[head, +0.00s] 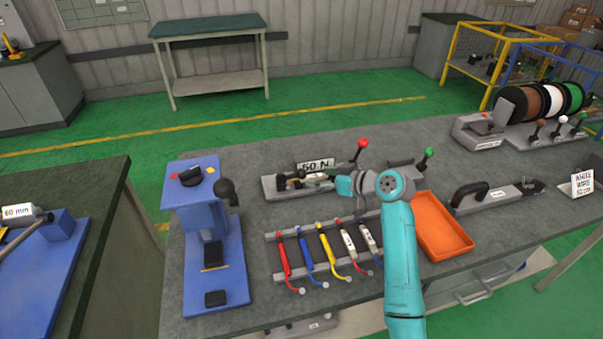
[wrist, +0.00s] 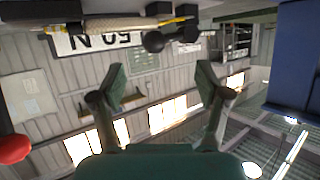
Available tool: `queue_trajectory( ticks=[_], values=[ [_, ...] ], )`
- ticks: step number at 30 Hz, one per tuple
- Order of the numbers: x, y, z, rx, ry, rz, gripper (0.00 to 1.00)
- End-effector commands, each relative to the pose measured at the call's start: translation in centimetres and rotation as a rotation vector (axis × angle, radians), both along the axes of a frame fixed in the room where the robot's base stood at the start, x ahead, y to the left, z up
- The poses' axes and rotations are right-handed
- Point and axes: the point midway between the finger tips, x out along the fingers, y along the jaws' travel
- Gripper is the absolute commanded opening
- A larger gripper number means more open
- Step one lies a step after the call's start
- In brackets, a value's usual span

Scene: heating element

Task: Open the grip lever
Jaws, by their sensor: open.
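The task's grip lever cannot be told for certain. A grey fixture (head: 270,188) with a "50 N" sign (head: 314,166) stands on the bench. A lever with a red ball knob (head: 361,143) rises at its right end, and the red knob shows in the wrist view (wrist: 14,149).
A blue press (head: 205,220) stands left of the fixture. A rack of coloured-handled tools (head: 318,250) lies in front. An orange tray (head: 443,228) is to the right. A green-knobbed lever (head: 428,153) stands behind my arm, and wire spools (head: 545,102) are at the far right.

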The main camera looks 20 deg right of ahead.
Motion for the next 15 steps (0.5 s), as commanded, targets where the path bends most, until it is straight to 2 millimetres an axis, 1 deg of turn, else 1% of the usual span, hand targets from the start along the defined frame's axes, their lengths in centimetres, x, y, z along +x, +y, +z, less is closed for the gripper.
queue_trajectory(
  ticks=[1, 3, 9, 15],
  values=[
    [0.7, 0.6, -0.4, 0.000, 0.002, 0.004, 0.75],
    [1.7, 1.3, -0.8, 0.001, 0.001, 0.003, 0.75],
    [4.2, 3.0, -2.0, 0.001, 0.001, 0.003, 0.75],
    [5.5, 3.9, -2.8, 0.001, 0.002, 0.002, 0.75]
  ],
)
